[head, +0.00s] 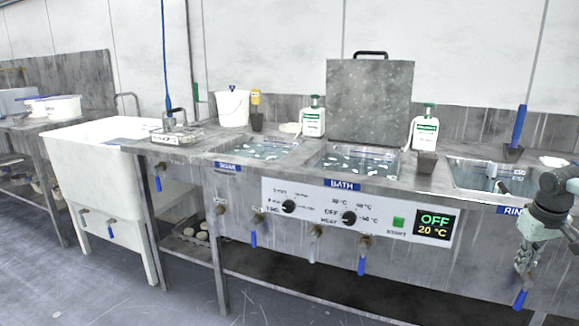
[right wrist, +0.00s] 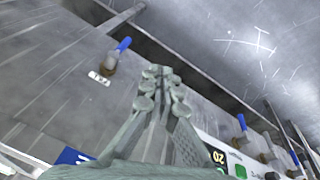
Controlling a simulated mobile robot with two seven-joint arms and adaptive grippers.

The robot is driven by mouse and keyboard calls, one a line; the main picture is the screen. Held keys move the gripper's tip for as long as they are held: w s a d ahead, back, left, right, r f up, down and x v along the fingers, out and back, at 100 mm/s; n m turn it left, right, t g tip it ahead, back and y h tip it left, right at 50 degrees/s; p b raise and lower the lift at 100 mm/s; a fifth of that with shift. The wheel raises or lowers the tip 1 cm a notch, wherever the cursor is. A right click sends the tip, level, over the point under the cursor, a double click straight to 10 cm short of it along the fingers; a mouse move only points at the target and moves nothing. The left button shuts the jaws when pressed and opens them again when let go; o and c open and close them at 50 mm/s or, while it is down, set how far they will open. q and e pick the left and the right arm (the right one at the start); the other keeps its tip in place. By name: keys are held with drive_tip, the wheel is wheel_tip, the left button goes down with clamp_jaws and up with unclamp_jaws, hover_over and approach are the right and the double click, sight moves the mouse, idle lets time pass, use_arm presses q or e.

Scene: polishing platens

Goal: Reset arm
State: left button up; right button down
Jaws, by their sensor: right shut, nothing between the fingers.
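My right gripper (head: 524,262) hangs at the right edge of the head view, fingers pointing down, in front of the bench face below the rinse basin (head: 470,178). In the right wrist view its fingers (right wrist: 160,75) are together with nothing between them. A blue-handled valve (head: 520,299) sits just below the fingertips in the head view; a blue-handled valve (right wrist: 117,55) also shows left of the fingers in the right wrist view, apart from them. My left gripper is not in either view.
The bench carries a bath (head: 360,162) with an upright lid (head: 370,100), white bottles (head: 312,120) and a white bucket (head: 232,107). A control panel (head: 330,212) reads OFF, 20 °C. Several blue-handled valves stick out below. A white sink (head: 105,170) stands left. The floor (head: 100,290) in front is clear.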

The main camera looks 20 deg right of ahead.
drive_tip(key=s+a+f, duration=0.1)
drive_tip(key=s+f, duration=0.3)
drive_tip(key=f, duration=0.6)
drive_tip(key=s+a+f, duration=0.1)
drive_tip(key=s+f, duration=0.4)
drive_tip(key=f, duration=0.4)
drive_tip(key=s+a+f+n+g, duration=0.1)
drive_tip(key=s+a+f, duration=0.2)
drive_tip(key=a+f, duration=0.3)
drive_tip(key=s+a+f+n, duration=0.1)
drive_tip(key=s+a+f, duration=0.3)
drive_tip(key=f, duration=0.5)
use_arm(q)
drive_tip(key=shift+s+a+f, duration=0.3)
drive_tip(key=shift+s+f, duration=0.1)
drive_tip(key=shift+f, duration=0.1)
use_arm(e)
drive_tip(key=a+f+n, duration=0.1)
drive_tip(key=a+f, duration=0.2)
drive_tip(key=a, duration=0.6)
drive_tip(key=a+f+n+t, duration=0.1)
drive_tip(key=a+f, duration=0.3)
drive_tip(key=a, duration=0.6)
drive_tip(key=a+f+n+y, duration=0.1)
drive_tip(key=a+f, duration=0.2)
drive_tip(key=a, duration=0.7)
drive_tip(key=shift+s+a+f+n+t, duration=0.25)
drive_tip(key=shift+s+f+n+t, duration=0.05)
drive_tip(key=shift+s+n, duration=0.1)
